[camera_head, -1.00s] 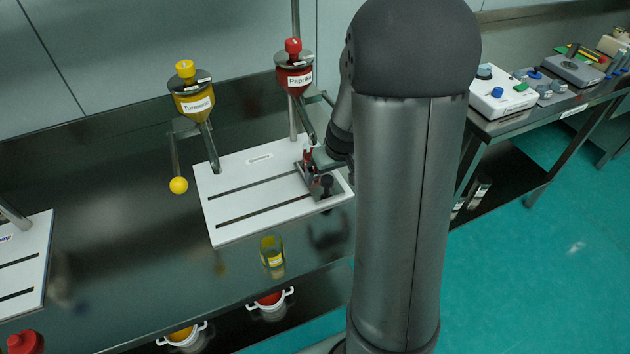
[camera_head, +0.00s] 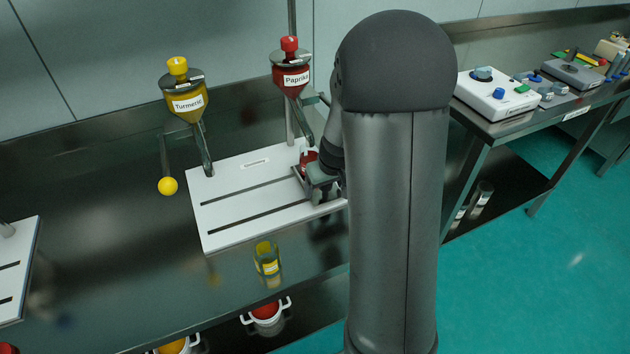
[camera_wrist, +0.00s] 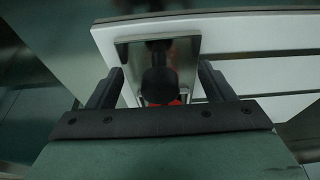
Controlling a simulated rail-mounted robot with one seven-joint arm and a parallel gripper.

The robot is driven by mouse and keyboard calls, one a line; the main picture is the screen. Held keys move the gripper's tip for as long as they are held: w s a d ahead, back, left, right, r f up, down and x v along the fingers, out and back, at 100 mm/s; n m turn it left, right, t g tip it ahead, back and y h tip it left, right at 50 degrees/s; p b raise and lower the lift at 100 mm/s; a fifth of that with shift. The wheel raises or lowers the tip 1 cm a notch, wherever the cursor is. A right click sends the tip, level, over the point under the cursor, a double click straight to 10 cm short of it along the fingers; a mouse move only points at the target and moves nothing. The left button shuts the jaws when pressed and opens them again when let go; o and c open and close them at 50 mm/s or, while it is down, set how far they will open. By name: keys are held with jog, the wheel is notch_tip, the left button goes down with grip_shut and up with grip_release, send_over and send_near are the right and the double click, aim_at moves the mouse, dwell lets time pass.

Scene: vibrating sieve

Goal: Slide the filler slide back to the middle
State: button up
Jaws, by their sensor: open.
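The filler slide is a small metal plate (camera_wrist: 190,46) with an upright dark knob (camera_wrist: 158,86). It sits at the right end of the white slotted board (camera_head: 222,190), under the paprika funnel (camera_head: 291,80). In the wrist view my gripper (camera_wrist: 160,78) is open, with one finger on each side of the knob and a gap to both. Part of a red item (camera_wrist: 165,103) shows behind the knob. In the head view my gripper (camera_head: 322,183) covers the knob and much of the slide. A red container (camera_head: 308,158) stands on the slide's back part.
The turmeric funnel (camera_head: 185,98) hangs over the board's left side, with a lever ending in a yellow ball (camera_head: 168,186). A glass with yellow contents (camera_head: 267,258) stands in front of the board. The board's middle and left are clear.

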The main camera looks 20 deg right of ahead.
jog(key=c, duration=0.4)
jog(key=shift+a+p, duration=2.4)
jog(key=shift+a, duration=4.3)
jog(key=shift+d, duration=0.1)
jog(key=o, duration=1.1)
